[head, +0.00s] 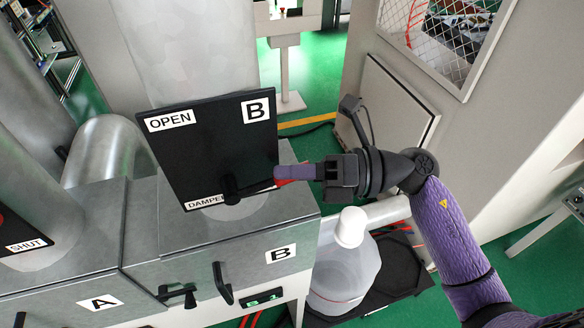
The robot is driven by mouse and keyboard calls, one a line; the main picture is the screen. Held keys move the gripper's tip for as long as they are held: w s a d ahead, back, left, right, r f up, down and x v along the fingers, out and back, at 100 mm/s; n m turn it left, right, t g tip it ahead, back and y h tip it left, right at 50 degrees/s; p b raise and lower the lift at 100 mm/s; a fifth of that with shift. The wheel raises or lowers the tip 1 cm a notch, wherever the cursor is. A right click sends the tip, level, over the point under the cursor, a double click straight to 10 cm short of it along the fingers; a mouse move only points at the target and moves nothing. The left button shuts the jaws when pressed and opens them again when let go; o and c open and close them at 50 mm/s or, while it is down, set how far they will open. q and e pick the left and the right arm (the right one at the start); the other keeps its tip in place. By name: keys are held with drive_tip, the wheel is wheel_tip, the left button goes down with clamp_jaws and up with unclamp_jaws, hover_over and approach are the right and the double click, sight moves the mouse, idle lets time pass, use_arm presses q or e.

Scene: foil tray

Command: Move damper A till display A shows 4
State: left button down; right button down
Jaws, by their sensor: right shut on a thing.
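My right gripper (290,173) comes in from the right and is shut on the red handle (281,182) of damper B's lever. The lever's black pivot (231,187) sits low on the black plate B (200,135), which reads OPEN at top left and DAMPER, partly covered, at the bottom. The lever points right, away from OPEN. At the left edge, part of another black plate (30,225) with a SHUT label shows above the cabinet marked A (75,300). Damper A's handle is mostly out of frame, and no readable display A shows. My left gripper is not in view.
A grey cabinet marked B (240,262) has a black handle and a small green-lit panel (262,298). A white-capped plastic jug (345,270) stands in a black tray right of it, below my right arm. Large metal ducts rise at left.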

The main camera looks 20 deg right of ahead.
idle(0.9)
drive_tip(key=r+h+p, duration=0.1)
drive_tip(key=p, duration=0.1)
drive_tip(key=r+h+p, duration=0.1)
drive_tip(key=p, duration=0.1)
drive_tip(key=r+h+p, duration=0.1)
drive_tip(key=p, duration=0.1)
drive_tip(key=shift+a+n+g, duration=0.35)
drive_tip(key=shift+n+g, duration=0.05)
drive_tip(key=shift+a+h+p, duration=0.2)
drive_tip(key=shift+h+p, duration=0.2)
drive_tip(key=shift+f, duration=0.15)
drive_tip(key=c, duration=0.8)
unclamp_jaws()
drive_tip(key=shift+o, duration=0.2)
